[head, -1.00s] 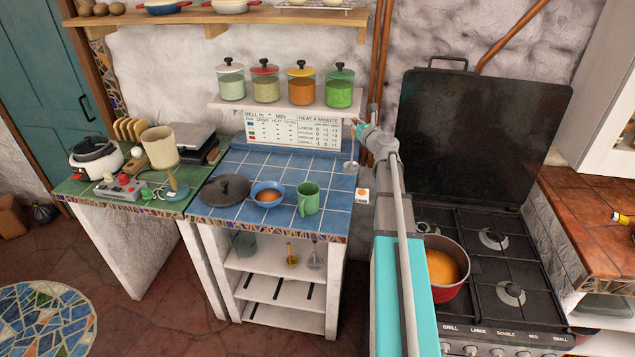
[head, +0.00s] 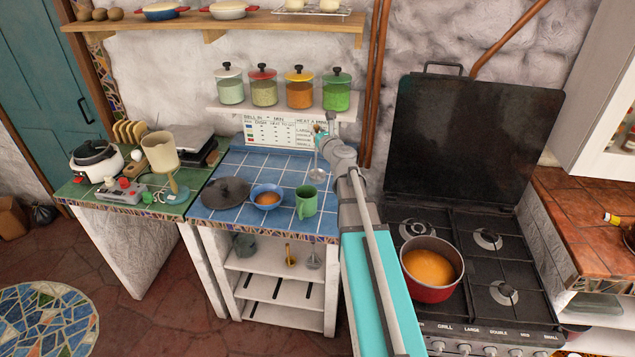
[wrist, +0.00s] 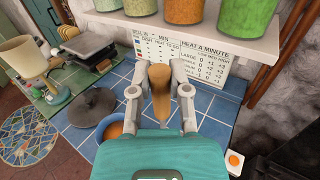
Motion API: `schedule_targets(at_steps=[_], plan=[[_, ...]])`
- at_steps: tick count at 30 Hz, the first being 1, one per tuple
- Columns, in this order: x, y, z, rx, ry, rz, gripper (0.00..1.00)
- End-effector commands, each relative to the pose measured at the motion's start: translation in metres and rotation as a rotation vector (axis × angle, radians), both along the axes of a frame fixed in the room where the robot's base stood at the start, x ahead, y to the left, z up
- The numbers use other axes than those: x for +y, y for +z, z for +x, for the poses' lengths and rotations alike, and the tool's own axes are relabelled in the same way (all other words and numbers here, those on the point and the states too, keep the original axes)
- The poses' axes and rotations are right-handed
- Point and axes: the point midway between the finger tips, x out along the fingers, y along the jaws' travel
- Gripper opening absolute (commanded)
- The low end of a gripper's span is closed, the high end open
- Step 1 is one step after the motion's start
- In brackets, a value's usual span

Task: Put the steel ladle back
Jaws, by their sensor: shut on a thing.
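My gripper (head: 322,134) is shut on the steel ladle (head: 317,171), in front of the printed chart above the blue-tiled counter. In the head view the ladle's bowl hangs below the jaws, above the back right of the counter, apart from the green mug. In the wrist view my gripper (wrist: 160,72) has one finger on each side of the ladle's brown handle (wrist: 160,92). The handle stands roughly upright, and the bowl is hidden there behind my gripper's body.
A green mug (head: 306,203), a blue bowl (head: 266,197) of brown food and a dark lid (head: 226,192) sit on the blue counter (head: 247,216). A shelf (head: 243,109) with jars is above. A red pot (head: 430,292) stands on the stove. Small utensils hang below the counter.

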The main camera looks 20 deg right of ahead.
Motion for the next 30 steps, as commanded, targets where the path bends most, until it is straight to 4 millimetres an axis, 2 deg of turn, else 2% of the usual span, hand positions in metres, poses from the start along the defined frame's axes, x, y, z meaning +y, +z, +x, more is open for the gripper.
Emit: schedule_targets(at_steps=[11, 17, 23, 30], plan=[[0.005, 0.001, -0.001, 0.0, -0.001, 0.0, 0.0], [0.002, -0.003, 0.007, 0.0, 0.0, 0.0, 0.0], [-0.011, -0.017, 0.031, 0.0, 0.0, 0.0, 0.0], [-0.029, -0.036, 0.068, 0.0, 0.001, 0.0, 0.0]])
